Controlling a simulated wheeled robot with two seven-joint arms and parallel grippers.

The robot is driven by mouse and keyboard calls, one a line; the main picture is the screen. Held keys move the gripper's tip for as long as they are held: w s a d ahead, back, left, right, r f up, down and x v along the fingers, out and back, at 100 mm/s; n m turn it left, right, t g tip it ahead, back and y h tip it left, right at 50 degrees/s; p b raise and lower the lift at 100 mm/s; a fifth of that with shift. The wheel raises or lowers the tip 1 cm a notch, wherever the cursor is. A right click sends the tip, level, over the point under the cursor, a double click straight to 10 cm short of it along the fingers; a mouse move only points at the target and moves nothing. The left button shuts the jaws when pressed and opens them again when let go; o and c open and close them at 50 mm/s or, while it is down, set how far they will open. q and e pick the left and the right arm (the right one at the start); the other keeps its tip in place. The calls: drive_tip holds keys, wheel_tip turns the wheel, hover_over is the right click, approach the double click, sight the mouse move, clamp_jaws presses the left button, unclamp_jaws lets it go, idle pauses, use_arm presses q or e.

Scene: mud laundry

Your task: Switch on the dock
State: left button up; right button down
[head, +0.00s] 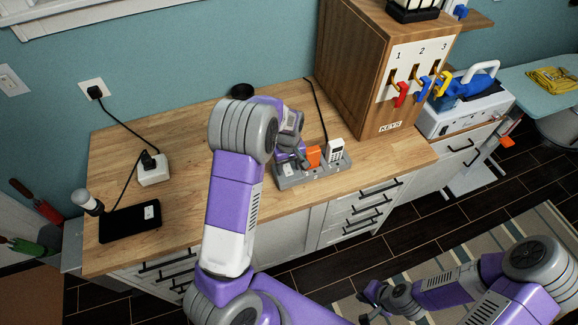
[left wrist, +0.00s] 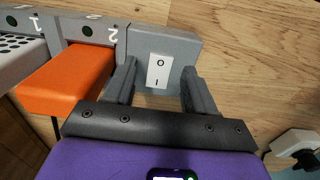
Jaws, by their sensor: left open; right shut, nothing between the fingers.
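The grey dock (head: 311,176) lies on the wooden counter, holding an orange block (head: 313,156) and a white device (head: 335,151). In the left wrist view, the dock (left wrist: 190,46) has slots, one marked 2, with dark green dots; the orange block (left wrist: 66,80) sits in a slot. A white rocker switch (left wrist: 159,72) marked O and I is on its end section. My left gripper (left wrist: 158,76) is open, its fingers either side of the switch in view; contact cannot be told. In the head view my left gripper (head: 287,154) is at the dock's left end. My right gripper (head: 371,293) is shut and empty over the floor.
A wooden key cabinet (head: 350,70) with red, blue and yellow keys stands behind the dock. A white power strip (head: 153,170), a black pad (head: 130,221) and a bulb-like object (head: 86,201) are at left. Counter (head: 190,205) between them and my left arm is clear.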

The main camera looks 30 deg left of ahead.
use_arm(q)
drive_tip(key=shift+f, duration=0.35)
clamp_jaws()
drive_tip(key=shift+w+a+r+g+h+p, duration=0.1)
drive_tip(key=shift+a+g+h+p, duration=0.2)
drive_tip(key=shift+h+p, duration=0.1)
drive_tip(key=shift+w+g+h+p, duration=0.15)
drive_tip(key=shift+g+h+p, duration=0.2)
drive_tip(key=shift+g+h, duration=0.35)
unclamp_jaws()
